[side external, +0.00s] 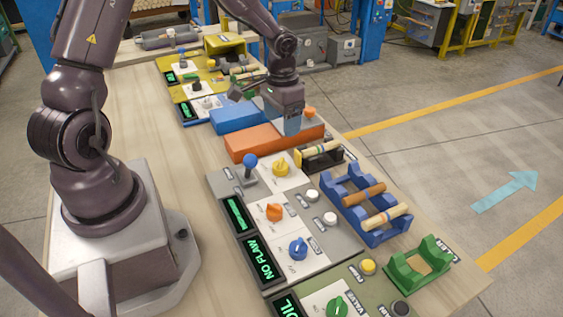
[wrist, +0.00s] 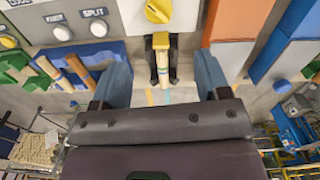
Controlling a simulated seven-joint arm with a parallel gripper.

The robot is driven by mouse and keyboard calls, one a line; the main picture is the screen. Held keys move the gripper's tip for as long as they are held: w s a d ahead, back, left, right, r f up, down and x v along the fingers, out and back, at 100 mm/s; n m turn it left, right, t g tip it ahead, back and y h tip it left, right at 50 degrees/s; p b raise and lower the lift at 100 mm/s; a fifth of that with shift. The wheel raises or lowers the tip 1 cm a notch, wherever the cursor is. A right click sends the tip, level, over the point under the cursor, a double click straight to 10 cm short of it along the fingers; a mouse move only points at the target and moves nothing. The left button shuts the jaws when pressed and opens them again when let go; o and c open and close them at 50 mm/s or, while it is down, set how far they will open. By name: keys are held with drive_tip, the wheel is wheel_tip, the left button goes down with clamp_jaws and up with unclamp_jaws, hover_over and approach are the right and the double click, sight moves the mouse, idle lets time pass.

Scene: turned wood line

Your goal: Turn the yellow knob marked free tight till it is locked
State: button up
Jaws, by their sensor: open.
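The yellow knob (side external: 281,167) sits on a white plate at the far end of the grey panel, beside a blue ball-topped lever. It also shows at the top edge of the wrist view (wrist: 158,10), partly cut off. Its free and tight markings are too small to read. My gripper (side external: 291,130) hangs over the orange block area, beyond the knob and apart from it. In the wrist view the two blue fingers (wrist: 160,72) are spread wide with nothing held between them.
A black holder with a turned wood piece (side external: 320,152) stands close to the knob. The orange block (side external: 252,143) and blue block (side external: 237,119) lie behind. An orange knob (side external: 274,212), blue knob (side external: 298,247) and blue rack (side external: 358,196) are nearer the front.

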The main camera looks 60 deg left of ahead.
sight(282, 161)
wheel_tip(282, 161, down, 13)
drive_tip(key=shift+d+r, duration=0.1)
drive_tip(key=shift+r, duration=0.05)
idle(0.4)
drive_tip(key=c, duration=0.9)
